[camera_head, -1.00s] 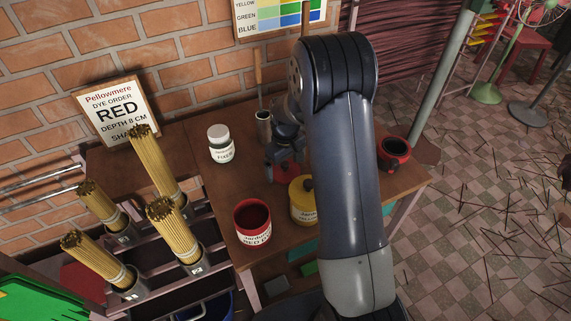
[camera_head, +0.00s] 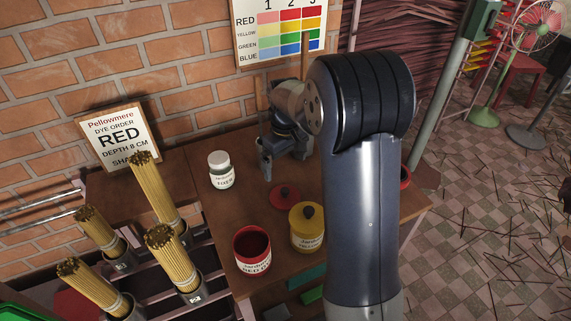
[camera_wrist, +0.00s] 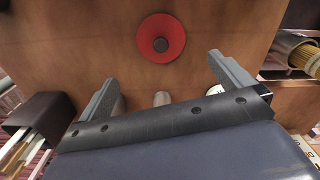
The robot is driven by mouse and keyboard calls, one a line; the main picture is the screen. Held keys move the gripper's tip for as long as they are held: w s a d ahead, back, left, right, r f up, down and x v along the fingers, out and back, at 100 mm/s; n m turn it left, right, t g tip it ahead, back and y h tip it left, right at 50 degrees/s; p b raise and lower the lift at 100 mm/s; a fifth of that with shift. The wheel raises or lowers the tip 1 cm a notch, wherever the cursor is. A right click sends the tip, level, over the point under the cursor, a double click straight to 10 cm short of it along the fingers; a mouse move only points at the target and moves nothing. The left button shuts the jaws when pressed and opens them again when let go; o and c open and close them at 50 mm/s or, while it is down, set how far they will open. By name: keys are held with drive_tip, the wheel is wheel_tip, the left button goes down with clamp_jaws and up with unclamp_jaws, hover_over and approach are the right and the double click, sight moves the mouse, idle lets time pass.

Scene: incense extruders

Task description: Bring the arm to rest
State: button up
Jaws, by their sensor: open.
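My gripper (camera_head: 283,162) is raised over the back of the wooden bench, with my arm bent at the elbow. In the wrist view its two fingers (camera_wrist: 163,74) are spread wide with nothing between them. A red lid (camera_head: 285,196) with a dark knob lies on the bench, apart from the fingers. The lid also shows in the wrist view (camera_wrist: 172,30), beyond the fingertips.
An open red dye pot (camera_head: 252,262) and a lidded yellow pot (camera_head: 308,236) stand near the front of the bench (camera_head: 209,203). A white jar (camera_head: 221,178) stands further back. Incense bundles (camera_head: 157,190) stand upright at left. A brick wall (camera_head: 60,70) is behind.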

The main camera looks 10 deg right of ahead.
sight(285, 190)
wheel_tip(285, 190, down, 12)
drive_tip(key=shift+r, duration=1.7)
